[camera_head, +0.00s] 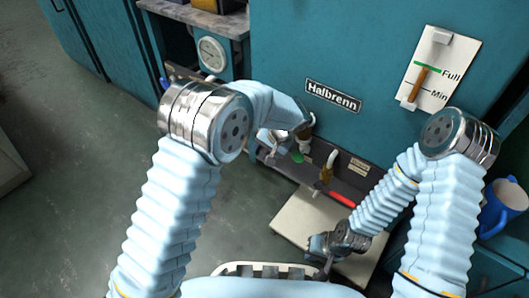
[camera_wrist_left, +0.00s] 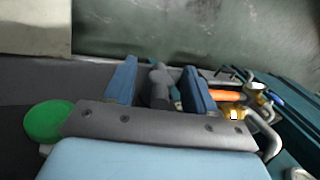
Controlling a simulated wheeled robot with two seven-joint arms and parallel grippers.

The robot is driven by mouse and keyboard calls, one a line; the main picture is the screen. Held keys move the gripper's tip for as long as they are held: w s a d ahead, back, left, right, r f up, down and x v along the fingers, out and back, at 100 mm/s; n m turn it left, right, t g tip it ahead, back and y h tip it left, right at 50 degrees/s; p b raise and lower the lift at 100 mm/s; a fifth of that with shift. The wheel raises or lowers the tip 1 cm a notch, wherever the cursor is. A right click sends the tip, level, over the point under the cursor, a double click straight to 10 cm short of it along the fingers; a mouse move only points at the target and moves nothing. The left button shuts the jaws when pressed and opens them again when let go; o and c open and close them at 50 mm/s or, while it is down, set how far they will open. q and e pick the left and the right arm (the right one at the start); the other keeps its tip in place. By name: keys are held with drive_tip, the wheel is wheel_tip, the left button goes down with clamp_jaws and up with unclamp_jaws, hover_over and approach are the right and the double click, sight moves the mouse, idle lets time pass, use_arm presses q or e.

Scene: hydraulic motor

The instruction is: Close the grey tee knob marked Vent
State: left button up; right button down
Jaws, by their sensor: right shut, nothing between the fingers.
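My left gripper (camera_wrist_left: 160,82) has its two blue fingers apart in the left wrist view. A grey tee knob (camera_wrist_left: 159,86) shows between them, with a narrow gap visible on each side. In the head view my left gripper (camera_head: 262,155) is low at the panel's left end, partly behind its own wrist, and I cannot make out the grey knob there. No Vent marking is readable. My right gripper (camera_head: 323,270) is shut and empty, low in front of the panel.
A green knob (camera_head: 298,157) sits close to my left gripper and also shows in the left wrist view (camera_wrist_left: 48,121). A blue mug (camera_head: 503,208) stands at far right.

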use_arm(q)
drive_tip(key=p+v, duration=0.3)
drive_tip(key=v, duration=1)
drive_tip(key=shift+d+r, duration=0.2)
drive_tip(key=shift+r, duration=0.1)
drive_tip(key=shift+s, duration=0.1)
